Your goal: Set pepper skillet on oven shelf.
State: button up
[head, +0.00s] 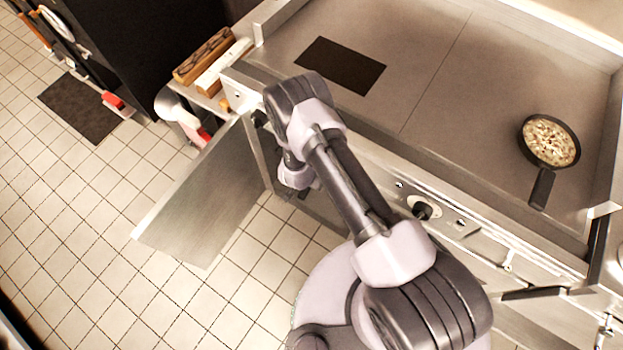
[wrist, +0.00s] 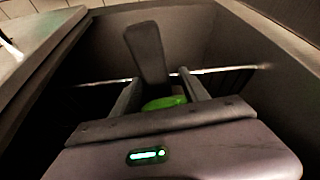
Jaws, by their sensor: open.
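The oven shows in the wrist view as a dark box (wrist: 205,40), with a thin bright bar (wrist: 235,69) across it that looks like the shelf edge. A dark, flat handle (wrist: 148,55) stands out beyond my fingers in the wrist view. A green patch (wrist: 165,102) shows between the fingers; it looks like the pepper skillet's contents. The pan's rim is mostly hidden by my gripper. My gripper (wrist: 160,78) is open, its fingers on either side of the green patch. I cannot tell whether the skillet rests on the shelf. In the head view, the arm reaches down at the oven front.
The oven door (head: 205,205) hangs open over the tiled floor. Another skillet (head: 549,142) with pale chopped food sits on the steel counter (head: 440,100) at the right. A dark plate (head: 340,66) lies at the counter's left. A wooden block (head: 205,55) stands behind the door.

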grip_shut()
dwell(1.3)
